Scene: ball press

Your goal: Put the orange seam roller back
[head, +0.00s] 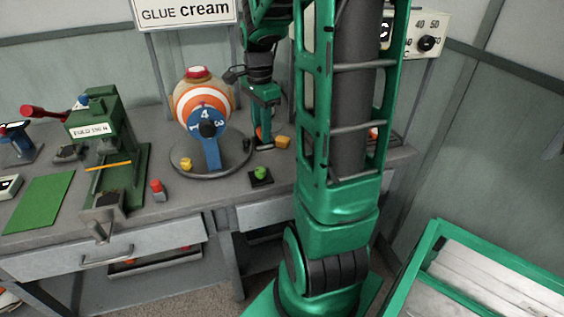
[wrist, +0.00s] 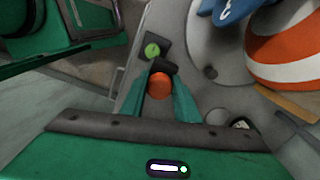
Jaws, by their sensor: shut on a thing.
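The orange seam roller shows in the wrist view as a round orange end (wrist: 159,86) between my two green fingers, with a dark part (wrist: 163,66) just beyond it. My gripper (wrist: 160,100) is shut on it. In the head view my gripper (head: 264,138) hangs low over the bench, right of the striped ball. There I cannot clearly make out the roller, and whether it touches the bench is not clear. A dark pad (head: 267,181) with a green knob (head: 260,172) sits on the bench nearer the front edge; the knob also shows in the wrist view (wrist: 152,50).
The orange-and-white ball (head: 187,101) stands on a round grey base (head: 183,167) close left of my gripper. A yellow block (head: 186,163) lies on that base. A small orange-yellow piece (head: 282,141) lies right of my gripper. A green press (head: 100,135) stands further left.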

